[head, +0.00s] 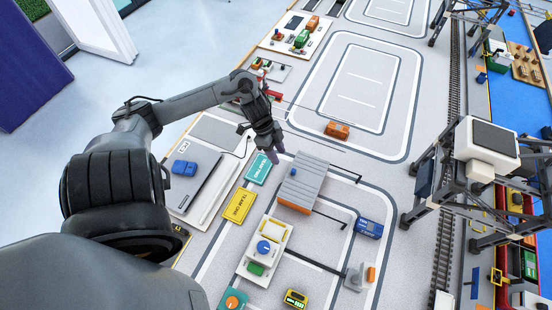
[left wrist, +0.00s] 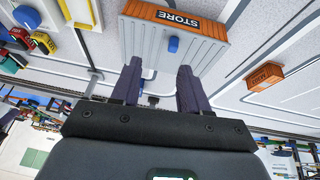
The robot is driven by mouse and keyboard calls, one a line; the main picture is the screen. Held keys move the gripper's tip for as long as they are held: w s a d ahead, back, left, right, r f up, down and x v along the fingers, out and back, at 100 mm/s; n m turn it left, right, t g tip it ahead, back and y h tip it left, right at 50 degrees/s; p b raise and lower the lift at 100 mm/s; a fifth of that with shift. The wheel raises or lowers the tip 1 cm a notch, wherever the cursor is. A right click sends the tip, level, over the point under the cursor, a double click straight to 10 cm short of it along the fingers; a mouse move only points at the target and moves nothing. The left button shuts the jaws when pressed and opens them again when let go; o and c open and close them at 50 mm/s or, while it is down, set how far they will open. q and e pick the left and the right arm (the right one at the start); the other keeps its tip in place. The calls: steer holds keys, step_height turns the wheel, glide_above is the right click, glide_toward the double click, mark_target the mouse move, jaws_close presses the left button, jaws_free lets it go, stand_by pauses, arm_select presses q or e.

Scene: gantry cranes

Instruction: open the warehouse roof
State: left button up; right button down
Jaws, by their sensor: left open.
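The warehouse (head: 305,180) is a small orange building with a ribbed grey roof, in the middle of the head view. In the left wrist view its grey roof (left wrist: 205,48) fills the top, with an orange STORE sign (left wrist: 178,20) and a blue knob (left wrist: 173,45) on the roof. The roof looks shut. My left gripper (head: 273,158) is beside the warehouse, at its upper left in the head view. In the left wrist view its two fingers (left wrist: 160,68) are apart and empty, with the knob beyond their tips. My right gripper is not in view.
A teal plate (head: 258,170) and a yellow plate (head: 238,206) lie left of the warehouse. A control box with a blue dial (head: 263,247) stands below it. A blue vehicle (head: 369,228) is at the right. An orange container (head: 337,130) stands above. Gantry cranes (head: 480,150) stand farther right.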

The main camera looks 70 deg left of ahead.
mark_target(293, 170)
arm_select(q)
steer(key=shift+y, duration=0.3)
steer(key=b+x, duration=0.1)
steer(key=x, duration=0.3)
steer(key=w+b+x, duration=0.1)
steer(key=x, duration=0.3)
steer(key=w+b+x, duration=0.1)
steer(key=x, duration=0.3)
steer(key=shift+w+a+r+b, duration=0.2)
steer(key=shift+a+r+b, duration=0.1)
steer(key=shift+b, duration=0.05)
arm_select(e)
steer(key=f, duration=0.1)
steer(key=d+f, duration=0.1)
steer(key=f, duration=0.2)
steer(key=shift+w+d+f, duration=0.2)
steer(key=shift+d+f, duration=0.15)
arm_select(q)
steer(key=shift+c, duration=0.4)
jaws_close()
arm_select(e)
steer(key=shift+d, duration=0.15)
